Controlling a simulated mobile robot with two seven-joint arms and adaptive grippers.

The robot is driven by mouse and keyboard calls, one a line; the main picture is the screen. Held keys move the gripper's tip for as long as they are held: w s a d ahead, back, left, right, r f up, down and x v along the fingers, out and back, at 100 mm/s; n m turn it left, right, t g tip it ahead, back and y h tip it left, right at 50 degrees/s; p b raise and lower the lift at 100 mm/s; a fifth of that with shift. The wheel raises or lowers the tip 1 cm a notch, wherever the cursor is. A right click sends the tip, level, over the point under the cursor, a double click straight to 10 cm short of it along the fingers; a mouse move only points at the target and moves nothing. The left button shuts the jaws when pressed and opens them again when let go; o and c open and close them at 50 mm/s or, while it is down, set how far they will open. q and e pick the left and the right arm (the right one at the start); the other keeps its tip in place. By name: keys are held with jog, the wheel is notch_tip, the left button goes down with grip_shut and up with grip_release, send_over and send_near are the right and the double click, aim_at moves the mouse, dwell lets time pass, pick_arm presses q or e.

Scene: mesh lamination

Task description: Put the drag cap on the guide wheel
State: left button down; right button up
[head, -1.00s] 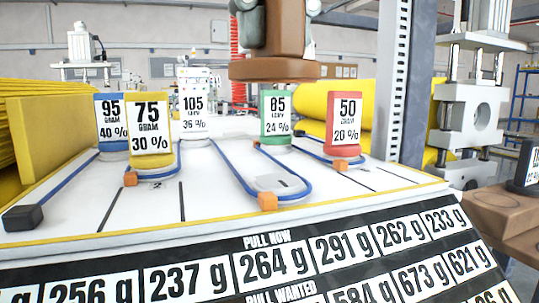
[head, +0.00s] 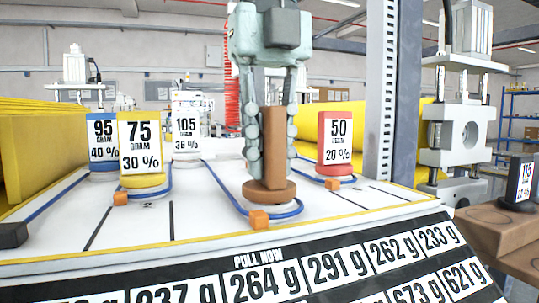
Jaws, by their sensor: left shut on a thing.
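The drag cap (head: 270,192) is brown, with a round disc at the bottom and an upright block-shaped handle. My left gripper (head: 271,150) comes down from the top and is shut on that handle, with a finger on each side. The disc is upright and level over the near loop of blue cord (head: 229,200), where the guide wheel is. The disc hides the wheel, so I cannot tell whether the cap touches it or hangs just above. My right gripper is not in view.
Labelled weights stand on the white board (head: 140,225): yellow 75 (head: 141,150), blue 95 (head: 103,140), white 105 (head: 186,130) and red 50 (head: 335,140). An orange block (head: 259,221) sits just in front of the cap. A grey post (head: 380,100) rises behind on the right.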

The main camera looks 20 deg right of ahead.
pick_arm(q)
jog(key=shift+f, duration=0.2)
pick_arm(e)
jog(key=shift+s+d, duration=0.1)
pick_arm(q)
jog(key=c, duration=1.5)
grip_release()
jog(key=shift+s, duration=0.1)
jog(key=shift+o, duration=0.2)
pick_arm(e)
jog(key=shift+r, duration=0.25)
pick_arm(q)
jog(key=shift+r, duration=0.2)
notch_tip(320, 180, up, 7)
jog(key=shift+r+p, duration=0.1)
jog(key=shift+p, duration=1.1)
jog(key=shift+r, duration=0.15)
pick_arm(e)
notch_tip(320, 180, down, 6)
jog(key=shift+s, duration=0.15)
